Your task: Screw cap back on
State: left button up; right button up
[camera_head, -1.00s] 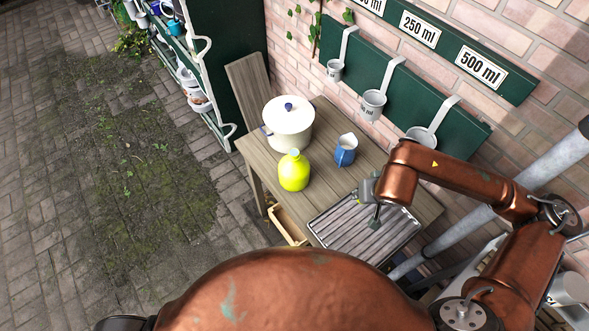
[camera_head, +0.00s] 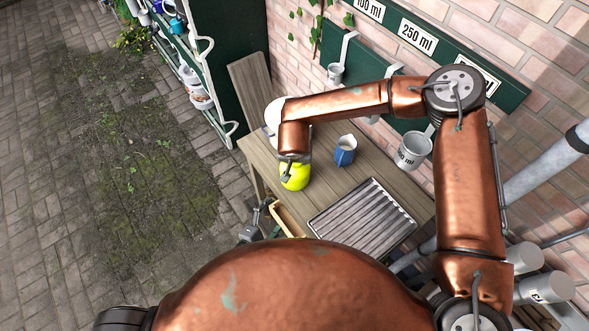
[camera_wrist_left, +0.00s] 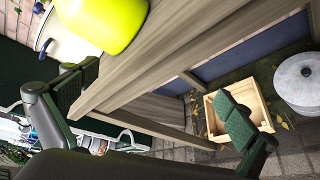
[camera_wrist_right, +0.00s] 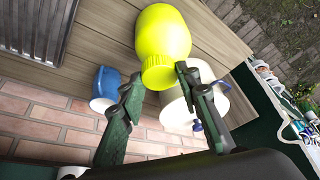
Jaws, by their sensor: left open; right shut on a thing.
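The yellow-green jug (camera_head: 298,183) stands upright on the wooden table, partly hidden by my right arm in the head view. My right gripper (camera_wrist_right: 158,75) is at the jug's top, shut on a ribbed yellow cap (camera_wrist_right: 158,72). The cap is in line with the jug's neck; I cannot tell whether it is seated. The jug's body (camera_wrist_right: 163,32) shows beyond it in the right wrist view. My left gripper (camera_head: 262,213) is open and empty, low beside the table's front edge. The jug also shows in the left wrist view (camera_wrist_left: 108,18).
A blue jug (camera_head: 345,150) stands right of the yellow jug. A white pot (camera_head: 271,115) is behind, mostly hidden by my right arm. A ridged metal tray (camera_head: 363,220) lies empty at the table's right. A wooden crate (camera_wrist_left: 258,108) and grey lidded bin (camera_wrist_left: 300,82) are below.

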aim_at(295, 170)
pick_arm(q)
jog(key=w+d+r+n+t, duration=0.1)
jog(key=r+n, duration=0.2)
jog(key=n, duration=0.1)
jog(key=w+d+r+n+t, duration=0.1)
jog(key=d+r+n, duration=0.1)
jog(key=r+n, duration=0.1)
jog(key=w+d+r+n+t, duration=0.1)
jog(key=d+r+n+t, duration=0.1)
jog(key=r+n, duration=0.2)
jog(key=shift+w+r+n+p, duration=0.15)
jog(key=shift+r+n+p, duration=0.2)
jog(key=shift+r, duration=0.25)
pick_arm(e)
jog(key=shift+m, duration=0.4)
jog(key=w+r, duration=0.1)
jog(key=w, duration=0.1)
jog(key=w+r, duration=0.1)
jog(key=w, duration=0.1)
jog(key=w+r, duration=0.1)
jog(key=w, duration=0.1)
jog(key=shift+w+a+r, duration=0.1)
jog(key=shift+a+r, duration=0.1)
pick_arm(q)
jog(key=n, duration=0.1)
jog(key=f+n, duration=0.1)
jog(key=n+y, duration=0.1)
jog(key=shift+w+a+f+n+t, duration=0.2)
jog(key=shift+w+a+n+t, duration=0.1)
jog(key=shift+a, duration=0.1)
